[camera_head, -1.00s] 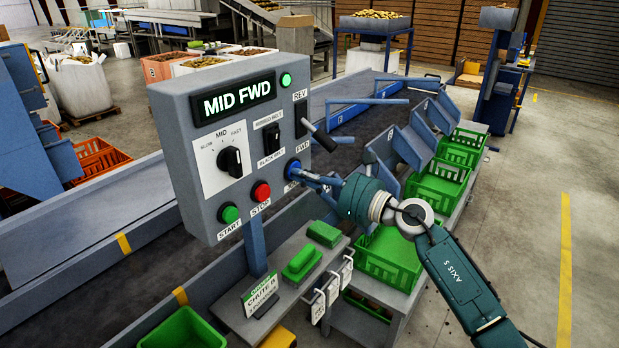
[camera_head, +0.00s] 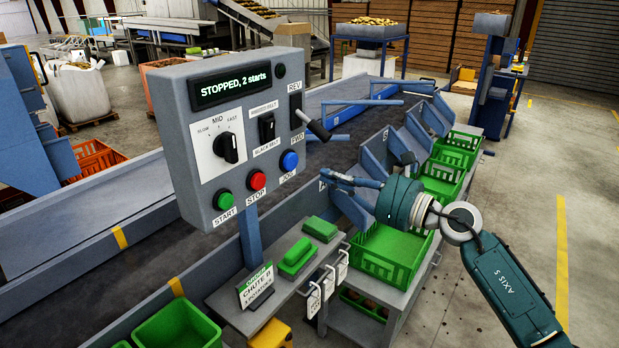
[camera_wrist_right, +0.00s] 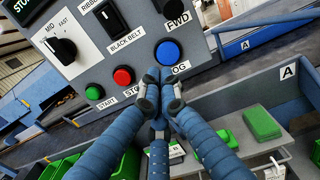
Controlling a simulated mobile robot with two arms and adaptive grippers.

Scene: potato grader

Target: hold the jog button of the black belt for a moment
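The grey control box (camera_head: 180,100) carries the blue JOG button (camera_head: 289,160), which also shows in the right wrist view (camera_wrist_right: 168,53). The display (camera_head: 233,89) reads "STOPPED, 2 starts". A black switch (camera_head: 267,127) sits between the labels RIBBED BELT and BLACK BELT. The black belt (camera_head: 340,155) runs behind the box. My right gripper (camera_head: 325,178) is to the right of the JOG button and slightly below it, apart from it. In the right wrist view its fingertips (camera_wrist_right: 160,88) are together with nothing between them. My left gripper is out of view.
The red STOP button (camera_head: 257,180) and green START button (camera_head: 224,201) are left of JOG. A black lever (camera_head: 318,131) sticks out above it, between REV and FWD. A shelf (camera_head: 236,293) with green blocks is below. Green crates (camera_head: 390,251) stand to the right.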

